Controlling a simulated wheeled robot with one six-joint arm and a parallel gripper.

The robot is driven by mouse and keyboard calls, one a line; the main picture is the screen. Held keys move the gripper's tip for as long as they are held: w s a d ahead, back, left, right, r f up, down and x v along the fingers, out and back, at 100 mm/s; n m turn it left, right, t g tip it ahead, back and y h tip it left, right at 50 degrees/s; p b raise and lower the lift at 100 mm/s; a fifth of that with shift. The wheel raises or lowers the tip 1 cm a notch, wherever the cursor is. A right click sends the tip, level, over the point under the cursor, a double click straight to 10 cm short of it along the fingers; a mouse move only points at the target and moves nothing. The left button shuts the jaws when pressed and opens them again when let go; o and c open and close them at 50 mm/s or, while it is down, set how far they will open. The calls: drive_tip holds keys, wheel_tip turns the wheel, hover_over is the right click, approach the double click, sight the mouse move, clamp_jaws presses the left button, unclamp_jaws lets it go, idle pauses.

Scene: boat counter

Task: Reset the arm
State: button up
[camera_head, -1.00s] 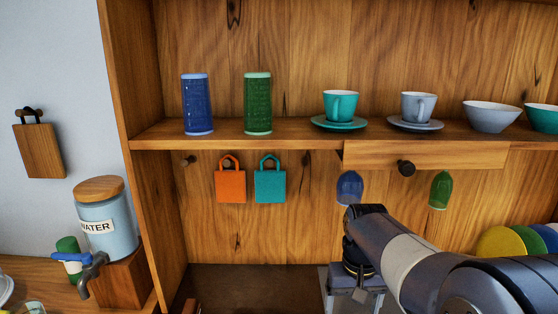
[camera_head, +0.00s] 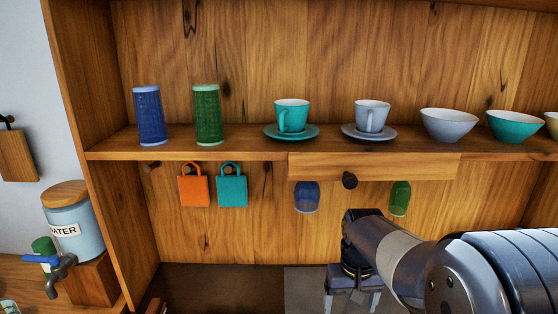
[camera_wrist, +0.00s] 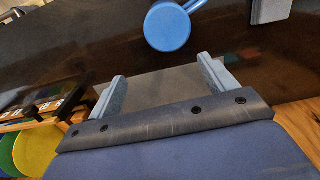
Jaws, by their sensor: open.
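My gripper (camera_head: 352,299) hangs at the end of my arm in the lower right of the head view, in front of the shelf unit and below the drawer. Its tips run close to the bottom edge of that view. In the wrist view my gripper (camera_wrist: 162,72) has its two grey fingers wide apart with nothing between them. A blue round thing with a handle (camera_wrist: 168,27) lies beyond the fingertips on the dark surface, apart from them.
The wooden shelf (camera_head: 240,147) holds tumblers, cups on saucers and bowls. Beneath it are a drawer (camera_head: 400,167), hanging bags (camera_head: 232,190) and hanging glasses (camera_head: 307,197). A water dispenser (camera_head: 73,222) stands left. Coloured plates (camera_wrist: 36,150) and a grey block (camera_wrist: 270,10) flank the wrist view.

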drive_tip(key=shift+d+f+b, duration=0.3)
drive_tip(key=shift+f, duration=0.4)
drive_tip(key=shift+a, duration=0.15)
drive_tip(key=shift+r, duration=0.1)
